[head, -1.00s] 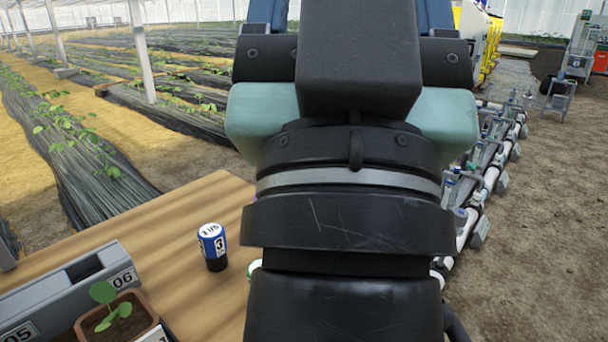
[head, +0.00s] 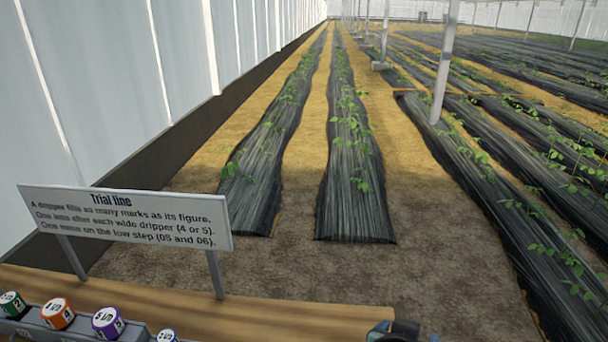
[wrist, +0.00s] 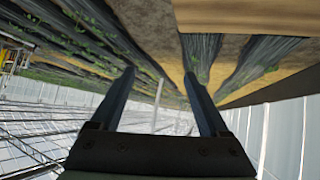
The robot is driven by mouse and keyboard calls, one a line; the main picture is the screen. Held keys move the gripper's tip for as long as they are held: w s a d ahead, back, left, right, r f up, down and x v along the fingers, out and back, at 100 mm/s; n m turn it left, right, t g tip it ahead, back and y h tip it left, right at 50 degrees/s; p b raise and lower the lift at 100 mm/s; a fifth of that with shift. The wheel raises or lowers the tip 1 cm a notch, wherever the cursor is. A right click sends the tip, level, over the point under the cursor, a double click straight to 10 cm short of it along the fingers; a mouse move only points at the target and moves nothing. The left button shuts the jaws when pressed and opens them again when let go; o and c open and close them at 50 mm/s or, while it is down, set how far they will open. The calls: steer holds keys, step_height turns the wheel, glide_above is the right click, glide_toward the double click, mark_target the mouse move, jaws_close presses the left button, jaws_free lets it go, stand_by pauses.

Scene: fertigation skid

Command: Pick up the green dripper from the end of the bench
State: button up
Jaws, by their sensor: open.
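A green-capped dripper (head: 12,303) marked 2 sits at the far left of a grey rack (head: 48,330) on the wooden bench (head: 270,309), at the bottom left of the head view. It is partly cut off by the frame edge, and I cannot tell if it is the task's dripper. My gripper (wrist: 158,78) is open and empty in the wrist view, its two fingers apart. No dripper shows between or near the fingers. A strip of the bench (wrist: 250,15) shows beyond them at the top.
Planted rows (head: 355,180) lie beyond the bench. The visible bench top right of the rack is largely clear.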

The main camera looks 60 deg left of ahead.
steer(key=s+f+n+g+h+p, duration=0.1)
steer(key=s+n+g+h+p, duration=0.1)
steer(key=s+g+p, duration=0.6)
steer(key=s+f+n+g+h+p, duration=0.1)
steer(key=s+f+h+p, duration=0.1)
steer(key=s+p, duration=0.8)
steer(key=shift+n, duration=0.3)
steer(key=s+f+b, duration=0.1)
steer(key=f, duration=0.1)
steer(key=s+f+b, duration=0.1)
steer(key=f, duration=0.1)
steer(key=f+b, duration=0.1)
steer(key=f, duration=0.2)
steer(key=shift+s+d, duration=0.35)
steer(key=shift+s, duration=0.05)
steer(key=shift+w+d+f, duration=0.1)
steer(key=shift+d+f, duration=0.1)
steer(key=shift+f, duration=1.25)
steer(key=shift+w+d+f, duration=0.1)
steer(key=shift+d+f, duration=0.05)
steer(key=shift+f, duration=1.25)
jaws_close()
